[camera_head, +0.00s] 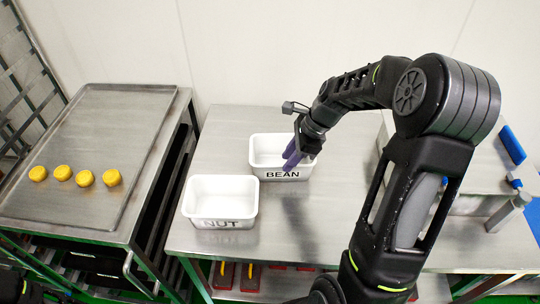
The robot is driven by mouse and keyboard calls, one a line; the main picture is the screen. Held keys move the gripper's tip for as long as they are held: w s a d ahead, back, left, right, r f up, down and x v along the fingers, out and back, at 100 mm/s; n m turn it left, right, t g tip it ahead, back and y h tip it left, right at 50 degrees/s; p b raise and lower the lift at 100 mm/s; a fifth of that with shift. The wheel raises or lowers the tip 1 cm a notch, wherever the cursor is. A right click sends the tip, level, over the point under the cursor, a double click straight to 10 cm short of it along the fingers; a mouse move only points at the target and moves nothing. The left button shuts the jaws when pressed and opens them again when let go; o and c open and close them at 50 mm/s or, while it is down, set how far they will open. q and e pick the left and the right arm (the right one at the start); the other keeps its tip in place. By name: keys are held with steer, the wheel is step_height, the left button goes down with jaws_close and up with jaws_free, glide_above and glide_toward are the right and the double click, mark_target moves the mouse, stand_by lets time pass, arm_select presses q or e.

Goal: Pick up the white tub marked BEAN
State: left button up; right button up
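The white tub marked BEAN (268,173) stands on the steel table, upright, with its black label on the front wall. Its inside looks empty where it shows. My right gripper (292,160) points down at the tub's right end, its purple fingers over the inside and front right rim. The fingers hide part of that end. I cannot tell whether they touch the tub or how far apart they are. My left gripper is not in view.
A white tub marked NUT (220,203) stands close in front and to the left. The steel table (225,130) is clear behind it. A tray (105,110) with several yellow round pieces (84,178) lies on a rack at the left. Steel machinery (480,165) stands at the right.

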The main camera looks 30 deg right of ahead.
mark_target(273, 181)
steer(key=shift+d+f, duration=0.1)
steer(key=shift+d, duration=0.05)
steer(key=shift+s, duration=0.1)
steer(key=shift+x, duration=1.35)
steer(key=p+x, duration=0.1)
steer(key=x, duration=0.4)
steer(key=shift+s+a, duration=0.15)
steer(key=shift+a, duration=0.1)
steer(key=shift+c, duration=0.3)
jaws_close()
